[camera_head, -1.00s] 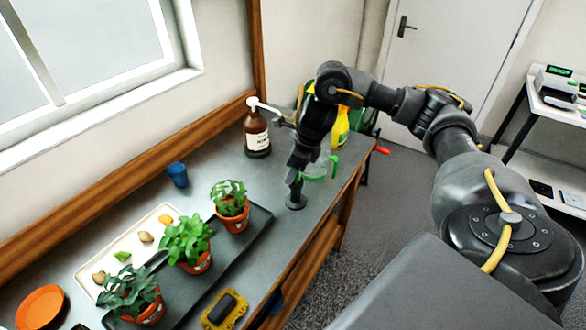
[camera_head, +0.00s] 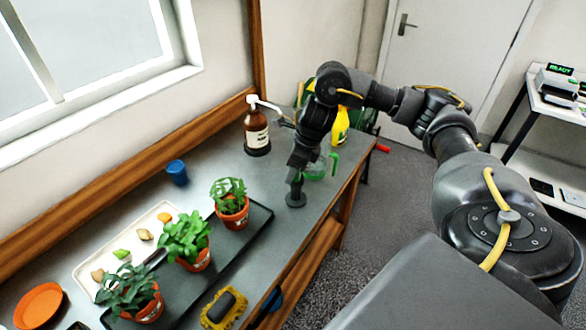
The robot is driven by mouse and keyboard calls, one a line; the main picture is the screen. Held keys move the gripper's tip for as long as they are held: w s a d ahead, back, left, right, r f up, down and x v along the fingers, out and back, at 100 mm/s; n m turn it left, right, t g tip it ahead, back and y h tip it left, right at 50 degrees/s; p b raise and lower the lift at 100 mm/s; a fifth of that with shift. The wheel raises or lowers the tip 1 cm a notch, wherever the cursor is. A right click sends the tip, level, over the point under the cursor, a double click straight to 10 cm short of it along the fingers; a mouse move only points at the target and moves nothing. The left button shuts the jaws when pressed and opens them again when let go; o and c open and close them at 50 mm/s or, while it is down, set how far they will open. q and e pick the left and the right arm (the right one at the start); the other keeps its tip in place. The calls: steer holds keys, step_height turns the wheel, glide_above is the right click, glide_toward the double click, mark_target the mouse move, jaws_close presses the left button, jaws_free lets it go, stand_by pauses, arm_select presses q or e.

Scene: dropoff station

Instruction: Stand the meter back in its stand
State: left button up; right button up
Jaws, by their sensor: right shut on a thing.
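My right gripper (camera_head: 297,183) points down at the bench, just above a small round dark base (camera_head: 296,201), which looks like the stand. The gripper is shut on a thin dark thing, which I take to be the meter. The meter is mostly hidden by the gripper and blends with it. It looks roughly upright over the middle of the base. I cannot tell whether its lower end is seated in the base or only above it. My left gripper is not in view.
A clear jug with a green handle (camera_head: 335,163) stands close behind the gripper. A brown pump bottle (camera_head: 256,132) and a blue cup (camera_head: 177,172) are farther left. Potted plants stand on a dark tray (camera_head: 262,217). A yellow-and-dark object (camera_head: 223,307) lies near the front edge.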

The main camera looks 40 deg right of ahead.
steer(key=o, duration=1.2)
steer(key=shift+c, duration=0.2)
steer(key=p+v, duration=0.2)
steer(key=v, duration=0.9)
steer(key=shift+p, duration=0.4)
steer(key=shift+a+f, duration=0.15)
